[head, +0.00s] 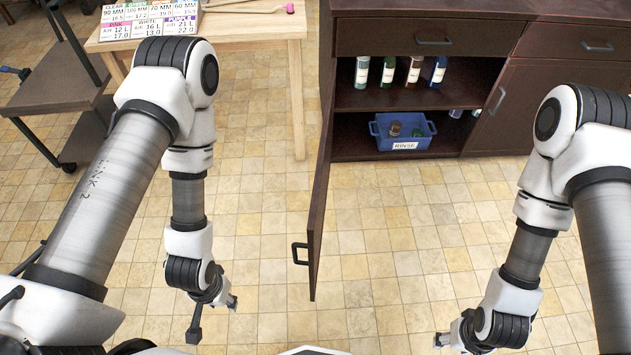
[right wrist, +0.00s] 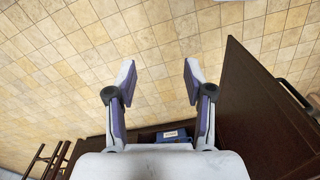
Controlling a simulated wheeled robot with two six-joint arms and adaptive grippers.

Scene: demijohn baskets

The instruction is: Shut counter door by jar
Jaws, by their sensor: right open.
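The dark brown counter door (head: 320,170) stands wide open on the counter's left side, seen nearly edge-on. Its dark handle (head: 300,253) is near the free end, on the left face. A dark panel (right wrist: 260,110) at the right of the right wrist view appears to be this door. My left gripper (head: 213,318) is open and empty, left of the door and apart from it. My right gripper (head: 440,341) is low at the right, apart from the door; in the right wrist view (right wrist: 158,78) it is open and empty. I cannot tell which jar is meant.
Inside the counter (head: 350,145), several labelled bottles (head: 388,71) stand on the shelf. Below is a blue bin (head: 425,138) labelled RINSE with small jars inside. The tiled floor around the door is clear.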

